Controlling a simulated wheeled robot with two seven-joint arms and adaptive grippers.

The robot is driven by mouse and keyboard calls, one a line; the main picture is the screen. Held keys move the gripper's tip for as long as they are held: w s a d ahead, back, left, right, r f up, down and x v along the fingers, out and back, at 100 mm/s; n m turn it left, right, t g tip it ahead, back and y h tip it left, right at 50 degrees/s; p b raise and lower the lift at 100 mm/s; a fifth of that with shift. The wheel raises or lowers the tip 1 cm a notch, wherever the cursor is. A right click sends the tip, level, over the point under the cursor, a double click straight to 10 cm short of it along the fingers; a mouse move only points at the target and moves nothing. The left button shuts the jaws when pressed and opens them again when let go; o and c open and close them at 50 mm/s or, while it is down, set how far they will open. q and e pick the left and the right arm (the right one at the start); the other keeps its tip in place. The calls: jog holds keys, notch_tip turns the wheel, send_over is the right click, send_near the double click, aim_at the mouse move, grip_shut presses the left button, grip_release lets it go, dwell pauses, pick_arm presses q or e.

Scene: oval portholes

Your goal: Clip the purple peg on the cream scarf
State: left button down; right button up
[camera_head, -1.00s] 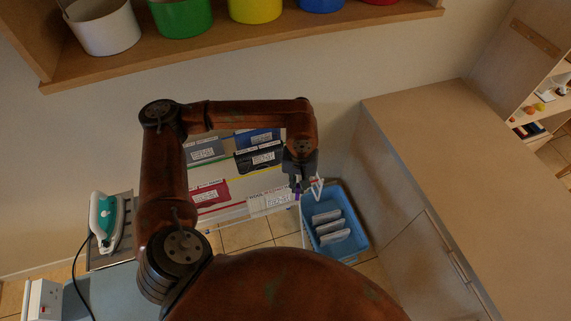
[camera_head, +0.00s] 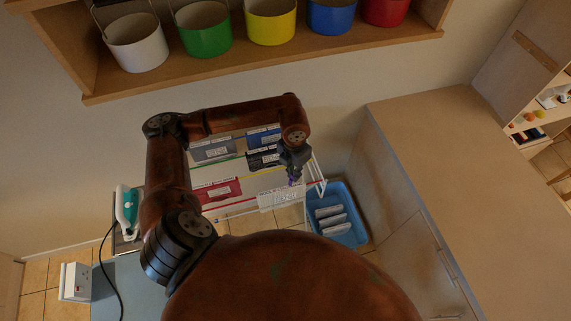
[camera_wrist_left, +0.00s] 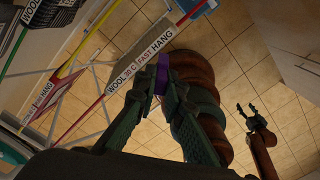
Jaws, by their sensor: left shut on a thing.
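My left gripper (camera_head: 293,166) is shut on the purple peg (camera_head: 294,178), which points down from its fingertips. The peg also shows between the fingers in the left wrist view (camera_wrist_left: 162,72). The cream scarf (camera_head: 281,199) hangs with a printed label at the front of the drying rack. The peg is at the scarf's right end in the head view; I cannot tell whether they touch. In the wrist view, a wool label (camera_wrist_left: 127,72) lies close by the fingertips. My right gripper (camera_wrist_left: 250,112) shows only there, low over the floor, open and empty.
The white drying rack (camera_head: 319,188) carries several labelled cloths, including a red one (camera_head: 219,191). A blue basket (camera_head: 356,232) with white labelled items stands right of it. A wooden cabinet (camera_head: 450,170) is at the right, an iron (camera_head: 127,212) at the left.

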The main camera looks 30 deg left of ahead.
pick_arm(q)
jog(key=a+r+n+p, duration=0.1)
jog(key=a+n+p, duration=0.1)
jog(key=n, duration=0.5)
pick_arm(e)
notch_tip(320, 180, up, 4)
jog(key=p, duration=0.1)
pick_arm(q)
jog(key=n+b, duration=0.3)
jog(key=n, duration=0.2)
send_over(286, 188)
jog(key=shift+f, duration=3.25)
jog(key=shift+w+f+b, duration=0.1)
jog(key=shift+f+b, duration=1.35)
jog(key=shift+f, duration=0.15)
pick_arm(e)
notch_tip(286, 188, down, 6)
jog(key=shift+w+a+f, duration=0.15)
jog(key=shift+a, duration=0.2)
pick_arm(q)
jog(key=shift+f, duration=0.25)
pick_arm(e)
jog(key=shift+d+f, duration=0.15)
jog(key=shift+d, duration=0.1)
pick_arm(q)
jog(key=shift+f+b, duration=0.35)
jog(key=shift+b, duration=0.15)
pick_arm(e)
jog(key=shift+f, duration=0.3)
